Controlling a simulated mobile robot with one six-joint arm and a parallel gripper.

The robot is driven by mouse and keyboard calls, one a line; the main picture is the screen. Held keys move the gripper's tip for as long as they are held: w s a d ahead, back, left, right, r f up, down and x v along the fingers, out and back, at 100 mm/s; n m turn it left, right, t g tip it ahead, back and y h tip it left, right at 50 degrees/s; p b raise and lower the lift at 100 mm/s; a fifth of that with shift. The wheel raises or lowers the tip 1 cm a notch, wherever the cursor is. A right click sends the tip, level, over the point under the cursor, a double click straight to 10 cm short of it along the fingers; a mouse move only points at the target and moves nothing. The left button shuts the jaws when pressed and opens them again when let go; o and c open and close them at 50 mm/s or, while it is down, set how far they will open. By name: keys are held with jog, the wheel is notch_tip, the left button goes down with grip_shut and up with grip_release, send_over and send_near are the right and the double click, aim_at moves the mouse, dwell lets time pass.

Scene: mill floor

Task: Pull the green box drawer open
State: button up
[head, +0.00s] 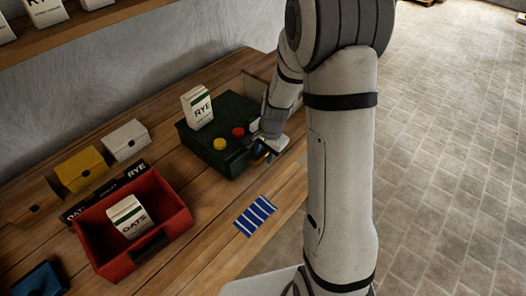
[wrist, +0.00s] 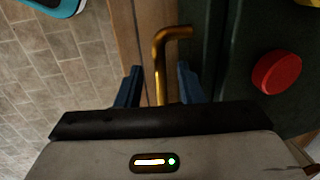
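The dark green box (head: 232,158) sits on the wooden bench, with a white RYE carton (head: 197,108) on it and a yellow button (head: 219,144) and a red button (head: 238,132) on its surface. My gripper (head: 262,152) is at its front right side. In the wrist view a brass bent handle (wrist: 160,62) stands out from the green box (wrist: 225,60). My gripper (wrist: 158,88) is open, its two dark blue fingers on either side of the handle, with a gap visible on the left. The drawer front is mostly hidden by my arm.
A red bin (head: 180,222) with an OATS carton (head: 130,216) stands at the left front. A blue-and-white striped mat (head: 255,215) lies near the bench's front edge. Yellow (head: 80,169) and white (head: 126,140) boxes stand near the wall. Tiled floor (head: 450,130) is clear at right.

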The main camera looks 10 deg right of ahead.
jog(key=shift+c, duration=0.2)
grip_shut()
dwell(0.4)
